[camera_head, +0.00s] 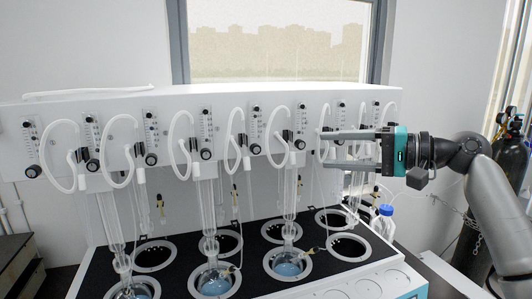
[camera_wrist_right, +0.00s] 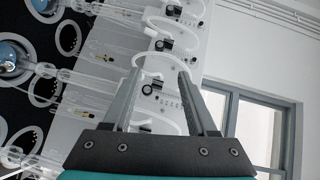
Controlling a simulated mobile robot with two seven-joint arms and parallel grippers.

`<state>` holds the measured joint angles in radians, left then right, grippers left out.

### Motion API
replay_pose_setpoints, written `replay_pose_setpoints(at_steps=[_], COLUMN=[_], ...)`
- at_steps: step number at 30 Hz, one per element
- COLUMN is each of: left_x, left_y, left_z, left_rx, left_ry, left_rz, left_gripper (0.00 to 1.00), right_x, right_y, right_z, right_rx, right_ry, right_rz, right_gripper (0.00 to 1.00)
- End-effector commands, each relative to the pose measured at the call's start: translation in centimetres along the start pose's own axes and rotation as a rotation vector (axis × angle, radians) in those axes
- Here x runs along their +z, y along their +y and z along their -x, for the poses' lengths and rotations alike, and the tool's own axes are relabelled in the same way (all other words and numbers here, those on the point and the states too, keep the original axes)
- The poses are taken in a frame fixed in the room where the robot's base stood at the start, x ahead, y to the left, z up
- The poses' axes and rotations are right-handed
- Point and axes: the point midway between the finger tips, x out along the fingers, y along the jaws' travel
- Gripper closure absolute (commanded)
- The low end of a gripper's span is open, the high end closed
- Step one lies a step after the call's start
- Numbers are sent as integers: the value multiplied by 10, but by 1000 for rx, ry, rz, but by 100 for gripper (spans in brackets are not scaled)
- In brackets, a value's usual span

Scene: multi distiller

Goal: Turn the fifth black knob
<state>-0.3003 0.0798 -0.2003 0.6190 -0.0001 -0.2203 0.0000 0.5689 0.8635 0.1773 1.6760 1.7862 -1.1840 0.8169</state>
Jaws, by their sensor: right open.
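Black knobs run in a row along the front of the white distiller panel (camera_head: 230,105), each below a small flow scale. Counted from the left, the fifth black knob (camera_head: 255,149) is in the middle of the row. The sixth knob (camera_head: 299,144) is just left of my right gripper's fingertips. My right gripper (camera_head: 322,150) is open and empty, its fingers pointing left in front of the panel, right of the fifth knob. In the right wrist view, a black knob (camera_wrist_right: 147,89) shows between the open fingers (camera_wrist_right: 160,76); I cannot tell which one. My left gripper is out of view.
White looped tubes (camera_head: 236,135) hang among the knobs. Glass columns (camera_head: 205,200) stand below, over a black deck with round openings (camera_head: 349,247). A blue-capped bottle (camera_head: 384,222) stands at the right. A dark gas cylinder (camera_head: 508,165) is behind my right arm.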

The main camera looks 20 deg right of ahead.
Motion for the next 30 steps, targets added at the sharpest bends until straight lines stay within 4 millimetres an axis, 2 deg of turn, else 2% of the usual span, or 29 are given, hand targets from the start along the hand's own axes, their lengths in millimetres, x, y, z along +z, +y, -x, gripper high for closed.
replay_pose_setpoints(at_steps=[5, 15, 21, 25, 30], left_x=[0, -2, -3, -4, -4], left_y=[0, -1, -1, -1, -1], left_z=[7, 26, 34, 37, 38], left_rx=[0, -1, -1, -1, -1], left_ry=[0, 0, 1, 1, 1], left_rz=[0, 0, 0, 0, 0], left_gripper=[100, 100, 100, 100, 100], right_x=[0, 1, 1, 1, 1], right_y=[-2, -4, -2, -1, 0], right_z=[-19, -92, -129, -143, -151], right_rx=[-3, -4, -1, -1, 0], right_ry=[-4, -5, -4, -2, -2], right_rz=[-4, -3, -1, -1, 0], right_gripper=[42, 42, 42, 42, 42])
